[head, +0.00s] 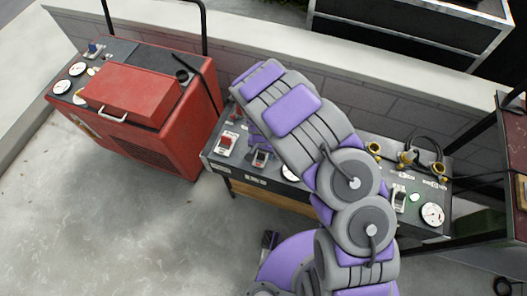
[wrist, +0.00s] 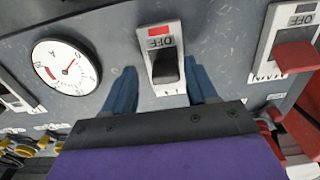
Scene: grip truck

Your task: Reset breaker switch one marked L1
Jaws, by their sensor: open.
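A breaker switch with a black lever (wrist: 165,70) sits on a pale plate on the grey panel, with an upside-down OFF mark and a red patch showing above the lever. Its small label below is too unclear to read. It also shows in the head view (head: 261,158). My gripper (wrist: 163,88) is open, with one blue finger on each side of this switch. I see a gap on both sides and no clear contact. In the head view my arm covers most of the gripper.
A larger switch with a red lever (wrist: 295,56) is right of the black one in the wrist view. A round gauge (wrist: 66,67) is on the left. A red machine (head: 150,100) stands left of the panel. A dark frame (head: 490,150) stands at the right.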

